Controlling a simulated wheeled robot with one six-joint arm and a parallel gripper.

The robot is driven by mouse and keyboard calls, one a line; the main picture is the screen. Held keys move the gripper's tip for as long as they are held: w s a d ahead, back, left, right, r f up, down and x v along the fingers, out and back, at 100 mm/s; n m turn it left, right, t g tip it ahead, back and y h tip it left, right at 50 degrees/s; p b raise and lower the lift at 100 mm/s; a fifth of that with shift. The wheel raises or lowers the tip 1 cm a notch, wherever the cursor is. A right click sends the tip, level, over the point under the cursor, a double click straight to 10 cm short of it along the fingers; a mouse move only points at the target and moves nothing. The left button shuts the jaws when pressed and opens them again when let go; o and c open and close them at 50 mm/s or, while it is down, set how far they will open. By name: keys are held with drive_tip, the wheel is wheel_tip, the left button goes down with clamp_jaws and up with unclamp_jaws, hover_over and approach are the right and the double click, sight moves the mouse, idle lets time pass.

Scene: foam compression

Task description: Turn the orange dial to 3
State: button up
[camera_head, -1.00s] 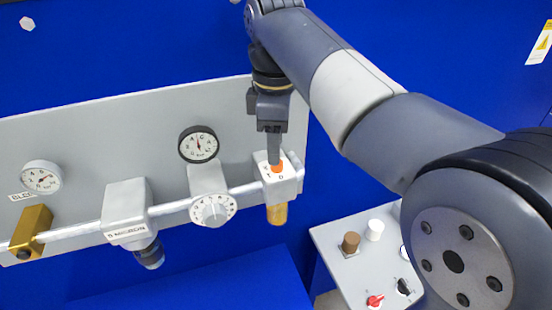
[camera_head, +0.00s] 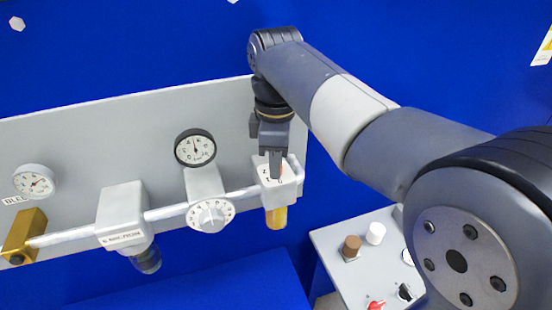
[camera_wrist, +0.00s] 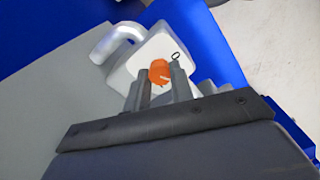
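The orange dial (camera_wrist: 159,72) sits on top of a white valve block (camera_wrist: 150,50) at the right end of the pipe. My gripper (camera_wrist: 159,78) points down at it, and its two fingers stand apart on either side of the dial in the wrist view. A small gap seems to remain, with no clear grip on the dial. In the head view my gripper (camera_head: 275,176) covers nearly all of the dial. The marks on the block (camera_head: 264,180) are partly hidden, so I cannot read the dial's setting.
Left of the block on the same pipe are a white numbered knob (camera_head: 211,215), a black-rimmed gauge (camera_head: 195,148) and a grey regulator (camera_head: 122,213). The grey back panel (camera_head: 80,130) stands close behind. A control box (camera_head: 335,240) with knobs lies lower right.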

clamp_jaws()
drive_tip(key=shift+r+m, duration=0.1)
drive_tip(key=shift+m, duration=0.2)
drive_tip(key=m+p, duration=0.3)
drive_tip(key=m, duration=0.1)
drive_tip(key=shift+r, duration=0.1)
drive_tip(key=m+p, duration=0.2)
drive_tip(key=m, duration=0.4)
drive_tip(key=shift+m+p, duration=0.4)
drive_tip(key=m+p, duration=0.1)
drive_tip(key=m, duration=0.5)
drive_tip(key=shift+p, duration=0.4)
drive_tip(key=m+p, duration=0.1)
drive_tip(key=m, duration=0.5)
drive_tip(key=shift+m, duration=0.4)
